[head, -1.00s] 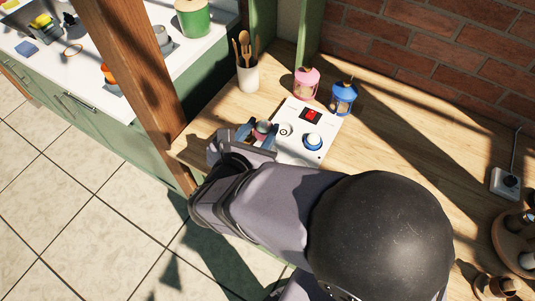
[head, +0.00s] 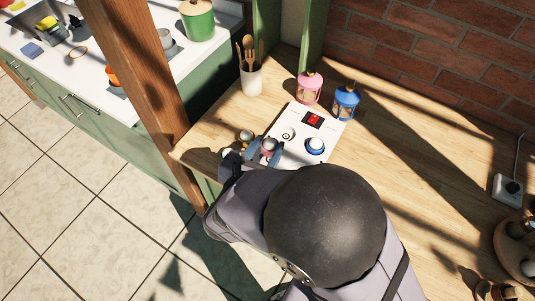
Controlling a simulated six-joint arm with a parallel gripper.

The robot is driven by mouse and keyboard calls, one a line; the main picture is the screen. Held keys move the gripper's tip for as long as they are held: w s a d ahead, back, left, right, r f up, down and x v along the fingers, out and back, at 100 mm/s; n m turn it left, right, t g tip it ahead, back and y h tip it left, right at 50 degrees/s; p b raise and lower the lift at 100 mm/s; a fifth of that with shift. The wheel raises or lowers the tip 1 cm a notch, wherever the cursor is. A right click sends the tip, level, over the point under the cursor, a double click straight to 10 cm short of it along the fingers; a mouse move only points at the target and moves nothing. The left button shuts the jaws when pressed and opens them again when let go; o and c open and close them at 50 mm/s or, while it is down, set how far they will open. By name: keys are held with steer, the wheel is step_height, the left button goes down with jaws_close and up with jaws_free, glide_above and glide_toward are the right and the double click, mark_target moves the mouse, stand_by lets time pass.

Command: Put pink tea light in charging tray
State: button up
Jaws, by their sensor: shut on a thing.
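The pink tea light (head: 268,145) is between the fingers of my gripper (head: 267,152), which is shut on it. It is at the lower left edge of the white charging tray (head: 294,157); I cannot tell whether it touches the tray. My arm hides the counter below the gripper.
A small brownish round object (head: 246,137) stands left of my gripper. A pink lantern (head: 309,88) and a blue lantern (head: 345,103) stand behind the tray. A utensil pot (head: 251,80) is behind on the left, near a wooden post (head: 133,70).

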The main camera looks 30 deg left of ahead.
mark_target(268, 156)
steer(key=shift+f, duration=2)
steer(key=shift+f, duration=0.15)
steer(key=o, duration=1)
steer(key=shift+o, duration=0.2)
